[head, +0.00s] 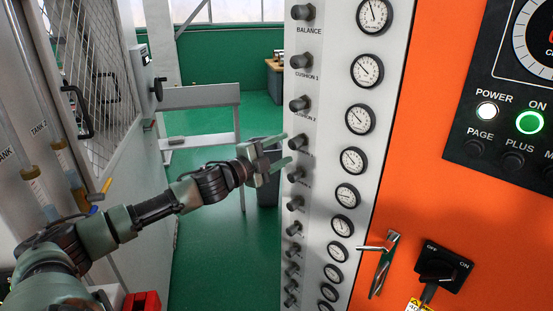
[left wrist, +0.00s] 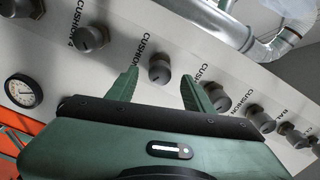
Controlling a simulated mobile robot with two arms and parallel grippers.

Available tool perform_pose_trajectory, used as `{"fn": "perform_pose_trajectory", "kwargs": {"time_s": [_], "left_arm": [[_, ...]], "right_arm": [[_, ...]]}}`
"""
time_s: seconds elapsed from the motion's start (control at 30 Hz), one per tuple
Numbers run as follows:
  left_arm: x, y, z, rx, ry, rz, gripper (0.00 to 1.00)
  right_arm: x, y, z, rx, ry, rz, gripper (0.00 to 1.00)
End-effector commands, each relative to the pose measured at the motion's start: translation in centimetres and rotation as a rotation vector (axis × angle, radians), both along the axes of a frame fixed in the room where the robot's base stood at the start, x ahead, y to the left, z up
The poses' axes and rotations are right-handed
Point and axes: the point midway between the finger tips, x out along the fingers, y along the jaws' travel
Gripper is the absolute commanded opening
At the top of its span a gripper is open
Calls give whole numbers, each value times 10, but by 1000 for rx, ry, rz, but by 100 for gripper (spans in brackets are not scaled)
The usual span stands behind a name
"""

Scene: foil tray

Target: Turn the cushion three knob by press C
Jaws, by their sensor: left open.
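The cushion three knob (head: 298,142) is a small dark grey cylinder in the vertical column on the light panel, fourth from the top in the head view. In the left wrist view it appears as the knob (left wrist: 160,70) between my two fingers, under a CUSHION label. My left gripper (head: 284,149) is open in front of the panel, its green fingers pointing at this knob. In the left wrist view the fingers (left wrist: 160,88) stand on either side of it with gaps. Contact with the panel cannot be told. My right gripper is not in view.
Neighbouring knobs, CUSHION 2 (head: 299,104) above and another (head: 295,175) below, sit close by. A column of gauges (head: 352,160) runs to the right. An orange cabinet (head: 440,190) carries a metal handle (head: 381,262) and switch. Green floor lies open behind my left arm.

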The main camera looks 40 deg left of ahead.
Motion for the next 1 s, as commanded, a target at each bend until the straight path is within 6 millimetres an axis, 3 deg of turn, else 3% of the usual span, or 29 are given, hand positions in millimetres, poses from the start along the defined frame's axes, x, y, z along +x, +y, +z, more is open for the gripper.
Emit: {"fn": "perform_pose_trajectory", "kwargs": {"time_s": [0.3, 1.0], "left_arm": [[-20, 3, -1, 0, 1, 0, 52], [-22, 3, 0, 0, 0, 0, 52]], "right_arm": [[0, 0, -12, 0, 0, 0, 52], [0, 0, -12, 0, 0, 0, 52]]}}
